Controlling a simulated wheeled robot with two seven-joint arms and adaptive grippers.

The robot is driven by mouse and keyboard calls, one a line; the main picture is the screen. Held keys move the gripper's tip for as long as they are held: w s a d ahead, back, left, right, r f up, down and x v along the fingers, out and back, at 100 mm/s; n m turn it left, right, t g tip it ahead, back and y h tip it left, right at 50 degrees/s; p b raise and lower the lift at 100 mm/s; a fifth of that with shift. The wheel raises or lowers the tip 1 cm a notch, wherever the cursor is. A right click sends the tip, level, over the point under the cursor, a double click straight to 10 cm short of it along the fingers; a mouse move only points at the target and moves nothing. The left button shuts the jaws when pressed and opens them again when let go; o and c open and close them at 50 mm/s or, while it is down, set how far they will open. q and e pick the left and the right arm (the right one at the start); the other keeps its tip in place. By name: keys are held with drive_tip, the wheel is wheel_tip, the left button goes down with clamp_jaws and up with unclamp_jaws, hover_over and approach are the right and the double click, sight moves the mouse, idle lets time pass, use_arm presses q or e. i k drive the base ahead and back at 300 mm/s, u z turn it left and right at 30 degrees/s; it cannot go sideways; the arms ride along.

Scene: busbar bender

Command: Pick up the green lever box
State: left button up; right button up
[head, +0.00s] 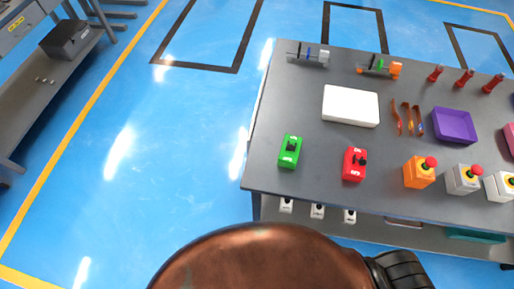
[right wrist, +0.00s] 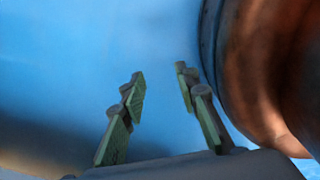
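The green lever box (head: 289,151) stands on the dark grey table (head: 300,115) near its left front corner in the head view. It has a black lever on its top face. My right gripper (right wrist: 160,90) shows in the right wrist view with its two fingers apart and nothing between them. Blue floor shows beyond its fingers. Neither gripper shows in the head view, so my left gripper is out of sight. No gripper is seen touching the box.
A red lever box (head: 354,164) stands right of the green one. An orange button box (head: 419,172) and grey ones are farther right. A white block (head: 351,106) lies behind, with a purple tray (head: 455,126) to its right. The floor left of the table is clear.

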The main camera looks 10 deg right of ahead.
sight(288, 159)
drive_tip(key=u, duration=0.3)
drive_tip(key=k, duration=1.2)
drive_tip(key=z, duration=1.45)
drive_tip(key=i, duration=0.5)
drive_tip(key=z, duration=0.1)
